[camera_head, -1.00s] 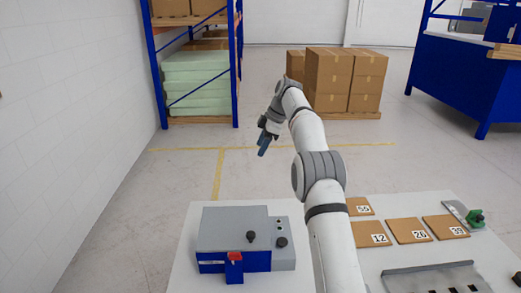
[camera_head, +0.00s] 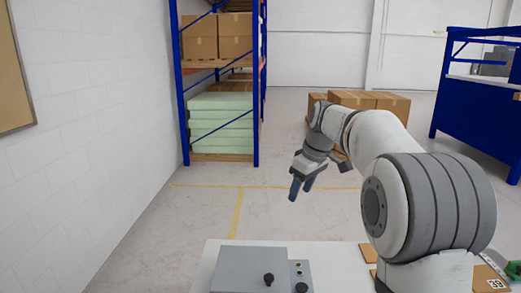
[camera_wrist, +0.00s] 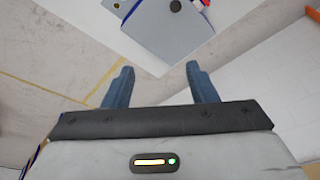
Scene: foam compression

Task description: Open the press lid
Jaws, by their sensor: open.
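The press is a grey box whose flat lid (camera_head: 240,272) shows at the bottom of the head view. The lid looks shut and has a black knob (camera_head: 268,279) on top. The press front is cut off by the picture's lower edge. My gripper (camera_head: 301,188) hangs in the air beyond the table, above and behind the press, with blue fingers apart and nothing between them. In the wrist view, my gripper (camera_wrist: 159,85) is open and empty, and the grey press lid (camera_wrist: 170,25) shows at the top, apart from the fingers.
The white table (camera_head: 215,250) carries the press. A grey control box (camera_head: 300,268) with knobs sits to the lid's right. Brown boards (camera_head: 369,252) lie further right, partly behind my arm. A blue shelf rack (camera_head: 222,85) stands on the floor behind. Air around the gripper is clear.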

